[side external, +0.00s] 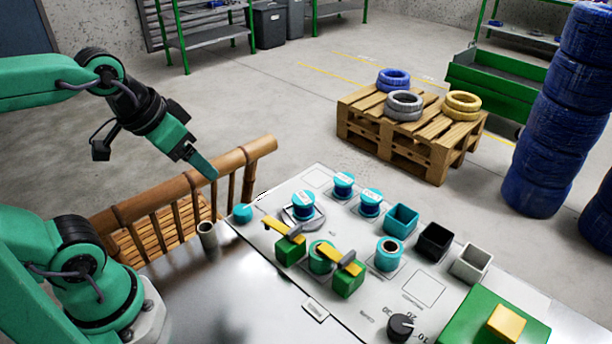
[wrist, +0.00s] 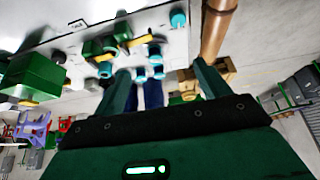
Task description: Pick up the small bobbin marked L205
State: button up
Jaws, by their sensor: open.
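Several small teal bobbins stand on the grey panel. One bobbin (side external: 303,208) with a white top label sits on a round grey holder. Two more labelled bobbins (side external: 343,186) and (side external: 370,203) stand behind it to the right. The labels are too small to read, so I cannot tell which is L205. Another teal bobbin (side external: 389,254) with a dark centre stands nearer the front. My gripper (side external: 203,165) is open and empty, up and left of the panel, apart from every bobbin. In the wrist view, my gripper (wrist: 163,84) has its fingers spread apart.
Teal (side external: 401,219), black (side external: 434,241) and white (side external: 470,263) open boxes line the right. A bamboo rail (side external: 235,158) runs beneath my gripper.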

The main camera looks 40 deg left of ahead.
jog(key=w, duration=0.1)
jog(key=m+g, duration=0.5)
jog(key=m, duration=0.2)
send_over(303, 197)
notch_tip(303, 197, down, 13)
jog(key=shift+s+a+f, duration=0.15)
jog(key=shift+f, duration=0.05)
jog(key=shift+w+f+g, duration=0.3)
jog(key=shift+f, duration=0.2)
jog(key=shift+s+d+f, duration=0.1)
jog(key=shift+f, duration=1.85)
jog(key=shift+s+d+f, duration=0.1)
jog(key=shift+f, duration=1.85)
jog(key=c, duration=1.2)
jog(key=shift+o, duration=0.2)
jog(key=shift+r, duration=0.15)
